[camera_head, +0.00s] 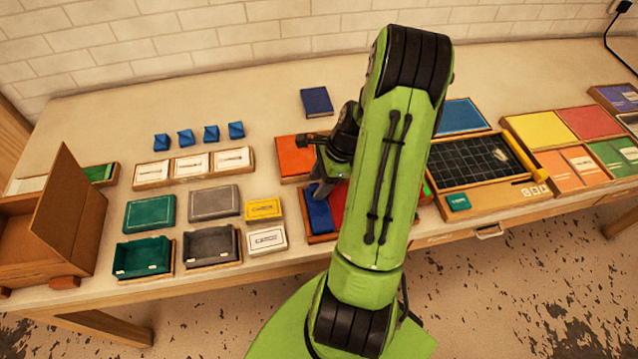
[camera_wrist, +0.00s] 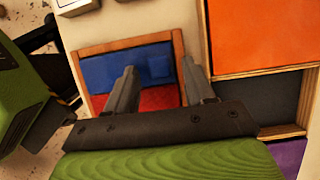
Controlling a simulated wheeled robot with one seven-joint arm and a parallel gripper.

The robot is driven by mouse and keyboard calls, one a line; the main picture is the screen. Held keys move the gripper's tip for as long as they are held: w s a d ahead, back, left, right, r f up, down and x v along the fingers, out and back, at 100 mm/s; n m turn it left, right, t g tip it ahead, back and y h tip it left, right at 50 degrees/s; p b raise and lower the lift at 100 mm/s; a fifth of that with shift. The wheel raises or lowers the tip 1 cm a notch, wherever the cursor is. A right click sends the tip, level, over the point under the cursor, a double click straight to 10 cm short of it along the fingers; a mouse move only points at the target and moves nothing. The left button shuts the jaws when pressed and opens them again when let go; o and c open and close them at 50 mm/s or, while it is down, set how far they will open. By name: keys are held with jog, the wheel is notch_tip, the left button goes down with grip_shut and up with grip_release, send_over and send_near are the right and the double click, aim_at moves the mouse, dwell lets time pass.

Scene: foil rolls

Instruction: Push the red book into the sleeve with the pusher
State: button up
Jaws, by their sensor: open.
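A wood-rimmed tray (camera_wrist: 124,42) lies below my gripper (camera_wrist: 158,67) in the wrist view. In it, a blue piece (camera_wrist: 110,71) lies beside a red flat surface (camera_wrist: 160,99), which may be the red book. I cannot tell whether the blue piece is the pusher or the sleeve. My gripper's two fingers are apart, with nothing seen held between them. In the head view, the blue piece (camera_head: 320,214) and the red surface (camera_head: 338,199) lie under and beside my gripper (camera_head: 320,190). My arm hides the tray's right part.
An orange panel (camera_head: 292,156) in a wooden frame lies just behind the tray. A dark blue book (camera_head: 316,101) lies farther back. Yellow (camera_head: 264,208) and white (camera_head: 267,240) boxes stand to the left. A dark grid tray (camera_head: 465,165) lies to the right.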

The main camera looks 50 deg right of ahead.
jog(key=shift+f, duration=0.2)
grip_shut()
jog(key=s+d+p, duration=0.1)
jog(key=s+d, duration=0.1)
jog(key=d, duration=0.1)
jog(key=s+d+p, duration=0.1)
jog(key=s+d, duration=0.1)
jog(key=d, duration=0.1)
jog(key=s+d+p, duration=0.1)
jog(key=s+d, duration=0.1)
jog(key=d, duration=0.1)
jog(key=shift+s+d+r, duration=0.1)
grip_release()
jog(key=p+v, duration=0.2)
jog(key=v, duration=1.3)
jog(key=shift+r+p, duration=0.3)
jog(key=shift+r, duration=0.1)
